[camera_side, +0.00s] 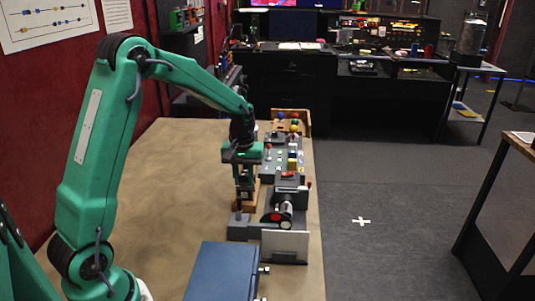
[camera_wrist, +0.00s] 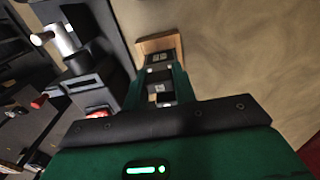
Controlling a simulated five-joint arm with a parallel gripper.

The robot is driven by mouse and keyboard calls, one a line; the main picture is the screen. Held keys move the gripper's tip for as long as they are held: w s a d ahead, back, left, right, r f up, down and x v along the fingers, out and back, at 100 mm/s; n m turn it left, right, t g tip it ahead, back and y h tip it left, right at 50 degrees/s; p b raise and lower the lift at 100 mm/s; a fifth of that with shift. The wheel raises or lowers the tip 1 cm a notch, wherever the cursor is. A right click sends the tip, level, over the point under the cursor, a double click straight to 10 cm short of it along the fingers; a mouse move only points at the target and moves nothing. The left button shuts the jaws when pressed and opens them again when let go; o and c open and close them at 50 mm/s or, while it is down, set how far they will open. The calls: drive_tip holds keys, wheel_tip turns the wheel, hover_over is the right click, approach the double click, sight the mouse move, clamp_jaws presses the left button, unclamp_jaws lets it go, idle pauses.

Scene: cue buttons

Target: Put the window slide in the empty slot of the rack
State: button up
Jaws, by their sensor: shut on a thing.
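My gripper (camera_side: 245,190) points down over the table beside the control panels. In the wrist view its jaws (camera_wrist: 160,84) are shut on a dark slide with a pale window (camera_wrist: 157,89), which I take to be the window slide. The wooden rack (camera_wrist: 158,42) lies just beyond the fingertips. A dark piece with small pale squares (camera_wrist: 160,57) shows at the rack's near side. The rack's wood also shows low behind the gripper in the side view. The fingers hide much of the rack, so I cannot tell which slot is empty or whether the slide touches it.
A grey device with a lens barrel (camera_side: 285,210) and a pale upright plate (camera_side: 285,246) stands close right of my gripper. Panels with coloured buttons (camera_side: 285,157) lie behind it. A blue box (camera_side: 221,272) is at the front. The table's left side (camera_side: 165,190) is clear.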

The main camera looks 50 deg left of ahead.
drive_tip(key=shift+f, duration=0.7)
idle(0.3)
drive_tip(key=o, duration=1.1)
drive_tip(key=shift+c, duration=0.2)
drive_tip(key=shift+o, duration=0.9)
drive_tip(key=shift+r, duration=0.1)
drive_tip(key=shift+r, duration=3.4)
